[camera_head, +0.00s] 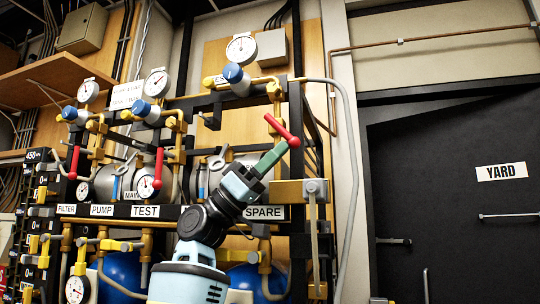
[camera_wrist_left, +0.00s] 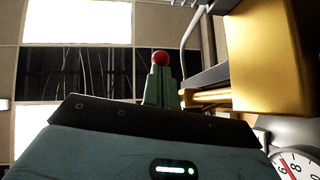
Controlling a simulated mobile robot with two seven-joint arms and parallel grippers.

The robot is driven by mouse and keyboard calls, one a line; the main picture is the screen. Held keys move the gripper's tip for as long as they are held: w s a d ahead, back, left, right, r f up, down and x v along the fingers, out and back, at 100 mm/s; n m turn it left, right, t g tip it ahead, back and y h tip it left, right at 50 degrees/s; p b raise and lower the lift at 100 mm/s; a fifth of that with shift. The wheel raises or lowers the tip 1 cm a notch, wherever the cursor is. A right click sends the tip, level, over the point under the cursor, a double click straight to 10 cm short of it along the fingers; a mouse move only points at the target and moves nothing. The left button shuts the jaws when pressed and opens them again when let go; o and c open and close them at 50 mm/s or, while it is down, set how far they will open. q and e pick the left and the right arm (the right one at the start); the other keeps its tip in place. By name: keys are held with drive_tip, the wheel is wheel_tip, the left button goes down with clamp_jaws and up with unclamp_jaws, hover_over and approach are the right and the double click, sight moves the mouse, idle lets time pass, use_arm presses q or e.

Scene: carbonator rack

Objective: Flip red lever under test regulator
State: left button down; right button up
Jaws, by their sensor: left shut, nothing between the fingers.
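Three red levers with ball ends show in the head view. The left lever (camera_head: 75,160) and the middle lever (camera_head: 159,165), above the TEST label (camera_head: 145,211), hang straight down. The right lever (camera_head: 279,128) is tilted, its ball end to the lower right. My left gripper (camera_head: 285,147) is shut and empty, its green fingertips at this ball and seemingly touching it. In the left wrist view the red ball (camera_wrist_left: 160,58) shows just beyond the shut fingertips (camera_wrist_left: 160,75); the rest of that lever is hidden there. My right gripper is not in view.
Blue-knobbed regulators (camera_head: 147,110) with gauges sit above the levers. A brass-coloured block (camera_head: 290,192) and grey hose (camera_head: 353,150) are close to my left gripper's right. The SPARE label (camera_head: 264,213) is below it. A dark door marked YARD (camera_head: 450,180) stands at right.

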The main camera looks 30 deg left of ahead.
use_arm(q)
drive_tip(key=shift+s+r, duration=0.1)
drive_tip(key=shift+s, duration=0.05)
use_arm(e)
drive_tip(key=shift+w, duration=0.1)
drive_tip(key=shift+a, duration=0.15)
